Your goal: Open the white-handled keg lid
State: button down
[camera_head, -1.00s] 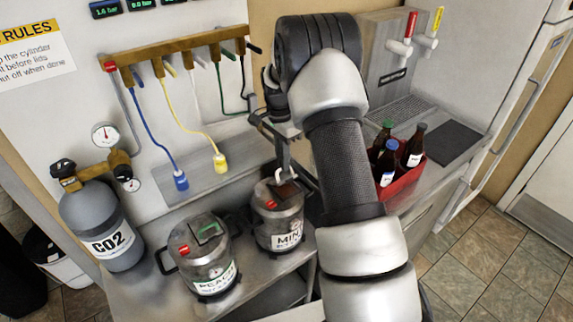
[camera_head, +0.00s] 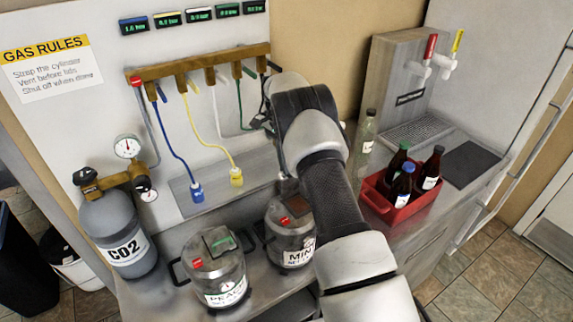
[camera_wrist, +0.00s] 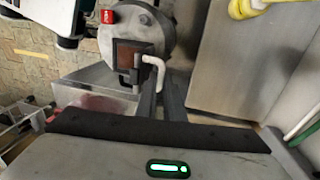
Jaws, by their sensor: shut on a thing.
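The steel keg with the white handle shows in the wrist view (camera_wrist: 132,32). Its lid has a dark reddish-brown square hatch (camera_wrist: 133,55) and a bent white handle (camera_wrist: 154,62). My gripper (camera_wrist: 162,92) is shut on the white handle, whose lower end lies between the fingers. The hatch looks seated on the keg top; whether it is raised at all I cannot tell. In the head view the keg (camera_head: 289,238) carries a label starting "MIN", and my arm covers its right side. The handle and fingertips are not clear there.
A "PEACH" keg (camera_head: 215,265) with a green handle stands left of it. A CO2 cylinder (camera_head: 118,235) stands further left. Hoses hang from the brass manifold (camera_head: 200,65) behind. A red crate of bottles (camera_head: 398,205) and a clear bottle (camera_head: 366,140) are right of my arm.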

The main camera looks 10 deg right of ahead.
jog(key=shift+s+d+f+g, duration=0.1)
jog(key=shift+d+f+g, duration=0.15)
jog(key=shift+f+g, duration=0.2)
jog(key=c, duration=1.9)
grip_release()
jog(key=shift+o, duration=0.2)
jog(key=shift+r, duration=0.15)
jog(key=shift+w+a+r, duration=0.1)
jog(key=shift+w+r, duration=0.05)
jog(key=shift+w, duration=0.1)
jog(key=v, duration=0.7)
jog(key=shift+r, duration=0.15)
jog(key=shift+s, duration=0.1)
